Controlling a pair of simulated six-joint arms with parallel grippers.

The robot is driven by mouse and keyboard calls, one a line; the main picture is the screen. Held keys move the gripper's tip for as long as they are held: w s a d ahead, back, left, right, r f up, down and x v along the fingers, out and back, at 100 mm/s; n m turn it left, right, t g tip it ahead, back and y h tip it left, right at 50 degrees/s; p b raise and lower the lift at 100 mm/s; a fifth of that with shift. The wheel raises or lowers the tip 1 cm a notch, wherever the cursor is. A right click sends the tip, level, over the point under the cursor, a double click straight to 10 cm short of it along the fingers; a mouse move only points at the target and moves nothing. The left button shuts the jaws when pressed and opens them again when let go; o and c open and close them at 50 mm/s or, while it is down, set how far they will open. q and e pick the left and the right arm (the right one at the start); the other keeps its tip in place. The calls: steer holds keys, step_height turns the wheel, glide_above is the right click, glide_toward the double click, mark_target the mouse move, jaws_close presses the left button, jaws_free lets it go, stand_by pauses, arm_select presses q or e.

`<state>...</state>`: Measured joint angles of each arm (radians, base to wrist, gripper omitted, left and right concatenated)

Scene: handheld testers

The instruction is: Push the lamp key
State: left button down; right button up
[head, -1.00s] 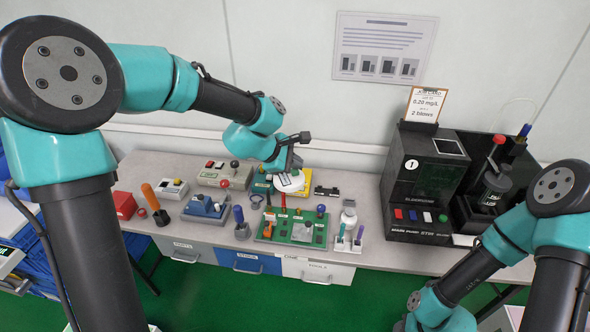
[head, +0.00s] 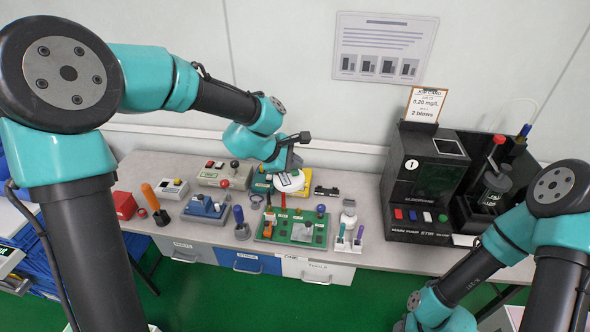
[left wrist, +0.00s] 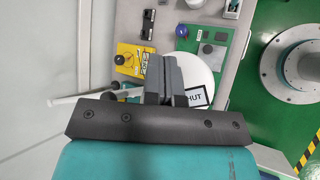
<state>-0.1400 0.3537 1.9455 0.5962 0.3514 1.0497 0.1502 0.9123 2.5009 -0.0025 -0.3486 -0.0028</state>
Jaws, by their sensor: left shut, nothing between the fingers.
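A black machine (head: 425,165) stands at the right of the bench, with a row of several small coloured keys (head: 412,215) low on its front. I cannot read their labels, so I cannot tell which is the lamp key. My left gripper (head: 290,180) is over the back middle of the bench, well left of the machine. In the left wrist view its fingers (left wrist: 163,72) are together and empty, above or beside a white round thing (left wrist: 193,72) and a yellow board (left wrist: 130,58). Whether they touch anything is unclear. My right arm is at the lower right; its gripper is out of frame.
A green board (head: 294,228) with small parts, a blue fixture (head: 207,207), a grey box with a knob (head: 224,174) and a red box (head: 124,205) crowd the bench. A white bottle (head: 349,212) stands left of the machine. Bare bench shows between them.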

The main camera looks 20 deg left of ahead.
mark_target(295, 172)
arm_select(q)
steer(key=shift+f, duration=0.1)
stand_by(0.3)
steer(key=shift+f, duration=0.3)
stand_by(0.4)
steer(key=shift+r, duration=0.4)
steer(key=shift+r, duration=3.05)
